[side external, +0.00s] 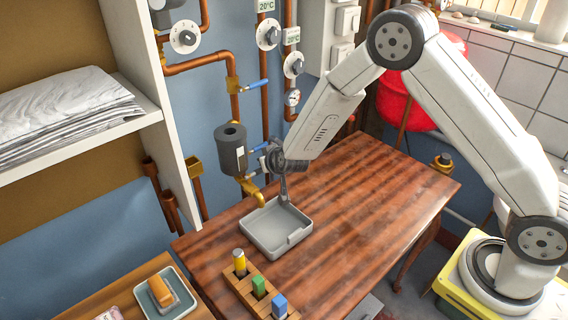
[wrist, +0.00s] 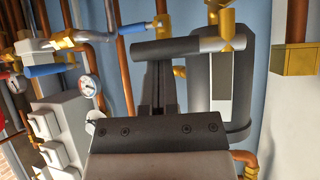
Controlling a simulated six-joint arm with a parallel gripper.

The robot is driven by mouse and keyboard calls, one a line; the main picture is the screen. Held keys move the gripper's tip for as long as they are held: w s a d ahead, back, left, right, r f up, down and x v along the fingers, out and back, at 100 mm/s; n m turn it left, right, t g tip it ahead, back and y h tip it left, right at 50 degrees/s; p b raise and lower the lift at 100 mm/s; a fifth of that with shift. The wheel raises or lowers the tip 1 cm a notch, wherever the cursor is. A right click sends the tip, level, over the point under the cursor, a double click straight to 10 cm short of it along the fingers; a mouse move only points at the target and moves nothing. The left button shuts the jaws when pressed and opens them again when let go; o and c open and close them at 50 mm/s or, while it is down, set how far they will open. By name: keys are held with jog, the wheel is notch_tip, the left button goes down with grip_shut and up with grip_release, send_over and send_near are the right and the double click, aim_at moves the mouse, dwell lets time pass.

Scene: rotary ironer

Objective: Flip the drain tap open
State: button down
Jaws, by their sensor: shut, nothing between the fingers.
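The brass drain tap (side external: 250,188) sits under a dark grey cylinder (side external: 231,150) on the wall, its spout above the grey tray (side external: 276,228). In the wrist view the brass tap body (wrist: 226,22) is at the top, with a dark grey and white lever bar (wrist: 180,47) running sideways from it. My gripper (side external: 284,197) points down over the tray, right of the tap. In the wrist view my gripper (wrist: 160,68) has its fingers together and empty, tips close to the bar. I cannot tell if they touch it.
Copper pipes (side external: 195,62) with blue-handled valves (side external: 257,84) and dials run up the wall behind. A wooden block with coloured pegs (side external: 258,285) stands at the table's front. The wooden table (side external: 365,195) is clear to the right. A shelf unit (side external: 150,95) stands left.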

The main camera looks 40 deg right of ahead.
jog(key=shift+s+a+f+m+g+h, duration=0.15)
jog(key=shift+s+m+g+h, duration=0.15)
jog(key=shift+m+h, duration=0.35)
jog(key=shift+s+a+r+m+g+h, duration=0.1)
jog(key=shift+s+m+g+h, duration=0.1)
jog(key=shift+s+m+h, duration=0.35)
jog(key=s+a+m+g+h, duration=0.1)
jog(key=m+g+h, duration=0.1)
jog(key=m, duration=0.1)
jog(key=s+a+m+g+h, duration=0.1)
jog(key=m+g, duration=0.2)
jog(key=m, duration=0.1)
jog(key=a+m+g+h, duration=0.1)
jog(key=m+g+h, duration=0.1)
jog(key=m+g, duration=0.1)
jog(key=shift+s+a+m+h, duration=0.3)
jog(key=shift+s+a+m, duration=0.1)
jog(key=shift+m, duration=0.3)
jog(key=shift+s+d, duration=0.1)
jog(key=shift+s, duration=0.05)
jog(key=shift+s, duration=0.6)
jog(key=s+v, duration=0.1)
jog(key=v, duration=0.9)
dwell(0.3)
